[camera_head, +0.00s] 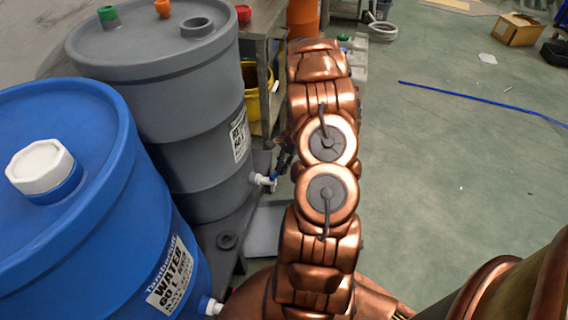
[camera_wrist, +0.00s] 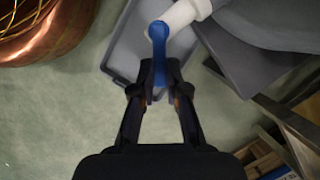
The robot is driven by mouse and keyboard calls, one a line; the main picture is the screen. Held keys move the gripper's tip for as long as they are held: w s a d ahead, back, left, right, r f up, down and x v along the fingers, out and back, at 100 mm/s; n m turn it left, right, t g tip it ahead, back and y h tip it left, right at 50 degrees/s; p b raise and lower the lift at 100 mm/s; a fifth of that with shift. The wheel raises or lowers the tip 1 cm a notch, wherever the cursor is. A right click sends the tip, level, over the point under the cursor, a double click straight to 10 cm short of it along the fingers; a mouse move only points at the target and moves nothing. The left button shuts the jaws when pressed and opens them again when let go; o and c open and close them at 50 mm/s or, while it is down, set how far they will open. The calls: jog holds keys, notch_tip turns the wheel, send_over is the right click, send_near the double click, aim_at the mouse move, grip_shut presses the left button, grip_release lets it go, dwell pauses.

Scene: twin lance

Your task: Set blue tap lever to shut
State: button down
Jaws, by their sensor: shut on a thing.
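The blue tap lever (camera_wrist: 158,42) shows in the wrist view on a white tap (camera_wrist: 184,14) at the top middle. My gripper (camera_wrist: 158,82) is shut on the lever's lower end, with a fingertip on each side. In the head view the white tap (camera_head: 262,179) sticks out low from the grey barrel (camera_head: 190,110). My gripper (camera_head: 284,158) is small and dark there, beside the tap and partly hidden behind my copper arm. The lever cannot be made out clearly in the head view.
A blue barrel (camera_head: 60,170) with its own white tap (camera_head: 212,306) stands at front left. A grey tray (camera_wrist: 124,45) lies below the tap. A shelf (camera_head: 268,60) with a yellow bucket (camera_head: 250,90) stands behind. Open floor (camera_head: 440,180) lies to the right, with a blue rod (camera_head: 480,103).

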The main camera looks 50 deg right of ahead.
jog(key=shift+w+a+n+g+p, duration=0.1)
jog(key=shift+w+n+g+p, duration=0.45)
jog(key=shift+n, duration=0.7)
jog(key=shift+w+a+n+g+p, duration=0.1)
jog(key=shift+w+n+g+p, duration=0.45)
jog(key=shift+n, duration=0.75)
jog(key=shift+w+a+n+g+p, duration=0.1)
jog(key=shift+w+n+g+p, duration=0.45)
jog(key=shift+n, duration=0.7)
jog(key=shift+s+t+h, duration=0.15)
jog(key=shift+t+h, duration=0.1)
jog(key=shift+h, duration=0.05)
jog(key=c, duration=1.2)
grip_release()
jog(key=shift+o, duration=0.2)
jog(key=shift+d+r, duration=0.1)
jog(key=v, duration=1.1)
jog(key=shift+d+r, duration=0.2)
jog(key=shift+r, duration=0.15)
